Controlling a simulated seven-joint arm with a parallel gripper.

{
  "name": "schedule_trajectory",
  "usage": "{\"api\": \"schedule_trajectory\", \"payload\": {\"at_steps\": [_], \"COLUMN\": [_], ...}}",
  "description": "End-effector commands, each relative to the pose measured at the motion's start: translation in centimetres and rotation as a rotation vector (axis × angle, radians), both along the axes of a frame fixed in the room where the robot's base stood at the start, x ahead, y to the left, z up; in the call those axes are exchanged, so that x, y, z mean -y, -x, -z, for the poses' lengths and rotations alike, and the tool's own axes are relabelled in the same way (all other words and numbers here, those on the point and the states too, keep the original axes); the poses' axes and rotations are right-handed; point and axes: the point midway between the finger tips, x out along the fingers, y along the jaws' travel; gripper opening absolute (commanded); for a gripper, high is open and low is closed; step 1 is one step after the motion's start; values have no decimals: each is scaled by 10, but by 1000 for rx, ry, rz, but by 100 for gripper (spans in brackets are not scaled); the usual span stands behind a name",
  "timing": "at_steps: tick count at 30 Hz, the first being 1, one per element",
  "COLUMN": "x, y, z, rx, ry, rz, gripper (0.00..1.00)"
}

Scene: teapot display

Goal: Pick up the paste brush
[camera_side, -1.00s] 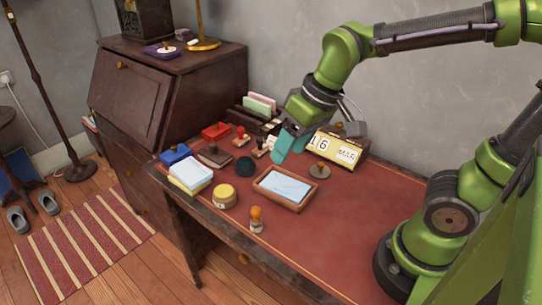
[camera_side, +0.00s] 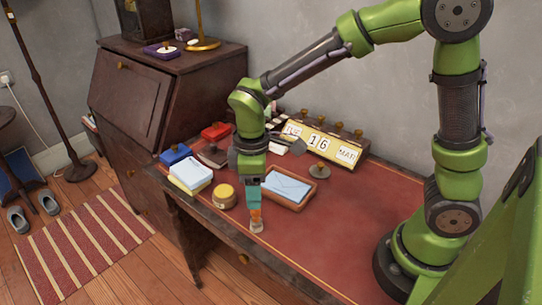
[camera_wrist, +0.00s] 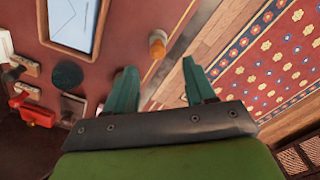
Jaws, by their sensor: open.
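The paste brush appears to be the small upright piece with an orange top and pale lower end (camera_side: 257,226), standing near the front edge of the desk. In the wrist view its orange top (camera_wrist: 157,41) lies just beyond the fingertips, in line with the gap between them. My gripper (camera_side: 254,207) points down over it, with its teal fingers at the height of the orange top in the side view, partly hiding it. In the wrist view my gripper (camera_wrist: 159,66) is open and empty, its two teal fingers spread apart. I cannot tell if they touch the brush.
A wooden tray (camera_side: 293,206) holding a pale envelope lies just behind right. A round yellow-lidded pot (camera_side: 223,196) and a stack of pale paper (camera_side: 191,173) are to the left. A block calendar (camera_side: 318,140) stands at the back. The desk's right part (camera_side: 370,215) is clear.

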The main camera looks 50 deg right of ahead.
Motion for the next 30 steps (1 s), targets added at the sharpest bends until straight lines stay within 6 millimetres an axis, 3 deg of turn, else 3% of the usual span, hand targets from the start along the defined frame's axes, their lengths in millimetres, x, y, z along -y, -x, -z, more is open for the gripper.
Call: {"api": "schedule_trajectory", "payload": {"at_steps": [3, 10, 18, 27, 30], "x": [0, 1, 3, 3, 3], "y": [0, -1, -2, -2, -2], "z": [17, 34, 72, 77, 77], "rx": [-2, -1, -2, 1, 1], "ry": [1, 1, 1, 0, 0], "rz": [0, 1, 2, 1, 1], "gripper": [55, 55, 55, 55, 42]}}
